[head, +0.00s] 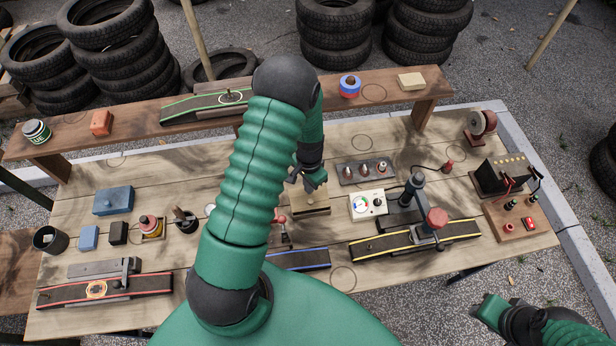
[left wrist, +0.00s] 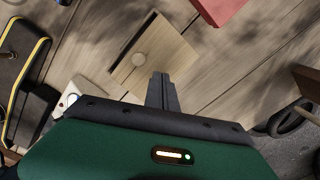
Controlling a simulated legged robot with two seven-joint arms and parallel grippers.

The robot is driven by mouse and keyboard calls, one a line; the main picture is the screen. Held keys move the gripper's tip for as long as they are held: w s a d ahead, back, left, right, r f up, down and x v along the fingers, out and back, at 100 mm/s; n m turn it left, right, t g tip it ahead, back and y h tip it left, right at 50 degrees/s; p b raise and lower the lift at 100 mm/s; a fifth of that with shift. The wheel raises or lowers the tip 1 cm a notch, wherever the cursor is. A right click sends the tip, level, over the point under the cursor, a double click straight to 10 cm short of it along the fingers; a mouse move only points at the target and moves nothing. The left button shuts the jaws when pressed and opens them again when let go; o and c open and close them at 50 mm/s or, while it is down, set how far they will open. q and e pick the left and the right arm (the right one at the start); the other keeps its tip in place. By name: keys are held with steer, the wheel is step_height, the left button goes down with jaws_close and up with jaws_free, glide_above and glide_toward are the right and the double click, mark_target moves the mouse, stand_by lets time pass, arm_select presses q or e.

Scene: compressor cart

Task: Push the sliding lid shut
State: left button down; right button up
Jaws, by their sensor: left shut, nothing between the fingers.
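A small wooden box (head: 311,207) with a pale lid stands mid-table. In the left wrist view the box (left wrist: 172,48) is turned at an angle, with a small round mark on its pale top. I cannot tell how far the lid is slid. My left gripper (head: 305,184) is just above the far side of the box. Its fingers (left wrist: 161,80) are shut and empty, overlapping the box's near edge in the left wrist view; contact is unclear. Green and black parts of my right arm show at the lower right; its fingertips are not visible.
A white gauge box (head: 367,205) stands close to the right of the wooden box. A yellow-edged belt fixture (head: 400,244) is at the front right. A raised wooden shelf (head: 420,93) runs along the back.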

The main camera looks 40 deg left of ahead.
arm_select(q)
steer(key=shift+w+a+r+p, duration=0.1)
steer(key=shift+r+p, duration=0.25)
steer(key=shift+r, duration=0.4)
steer(key=r+p, duration=0.3)
steer(key=r, duration=0.1)
steer(key=shift+s, duration=0.25)
steer(key=shift+w, duration=0.1)
